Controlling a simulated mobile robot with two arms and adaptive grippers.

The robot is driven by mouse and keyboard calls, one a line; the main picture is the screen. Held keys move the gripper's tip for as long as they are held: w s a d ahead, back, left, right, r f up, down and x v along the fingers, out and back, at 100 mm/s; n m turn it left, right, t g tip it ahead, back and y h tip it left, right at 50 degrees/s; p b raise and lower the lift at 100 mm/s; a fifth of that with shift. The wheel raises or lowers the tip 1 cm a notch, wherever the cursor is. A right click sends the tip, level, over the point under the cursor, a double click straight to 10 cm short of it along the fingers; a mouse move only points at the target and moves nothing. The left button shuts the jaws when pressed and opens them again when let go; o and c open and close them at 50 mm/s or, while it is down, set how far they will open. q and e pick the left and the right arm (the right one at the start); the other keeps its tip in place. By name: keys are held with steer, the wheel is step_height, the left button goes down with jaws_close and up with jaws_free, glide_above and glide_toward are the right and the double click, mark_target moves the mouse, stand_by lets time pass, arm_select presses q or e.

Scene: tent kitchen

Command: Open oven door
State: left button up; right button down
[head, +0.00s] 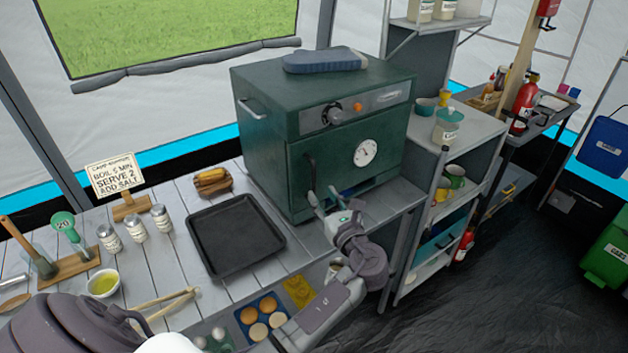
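The dark green oven (262,139) stands on the counter against the tent wall. Its front door (335,160) looks shut, with a round white gauge (367,152) on it. A dark upright handle (311,174) is on the door's left side. My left gripper (325,199) is just below the handle, in front of the door's lower left part. Its fingers look spread apart, with nothing clearly between them. I cannot tell whether a finger touches the handle. The gripper hides part of the door's lower edge. My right gripper is not in view.
A black baking tray (235,234) lies on the counter left of the oven. Shaker jars (135,229), a sign (115,175) and a bowl (103,283) are farther left. A blue folded cloth or mitt (325,60) lies on the oven. Shelves (440,215) stand close on the right.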

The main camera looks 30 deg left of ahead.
mark_target(315, 184)
arm_select(q)
steer(key=x, duration=0.6)
steer(key=shift+w+a+p, duration=0.2)
steer(key=shift+a+p, duration=0.05)
steer(key=shift+p, duration=0.05)
jaws_close()
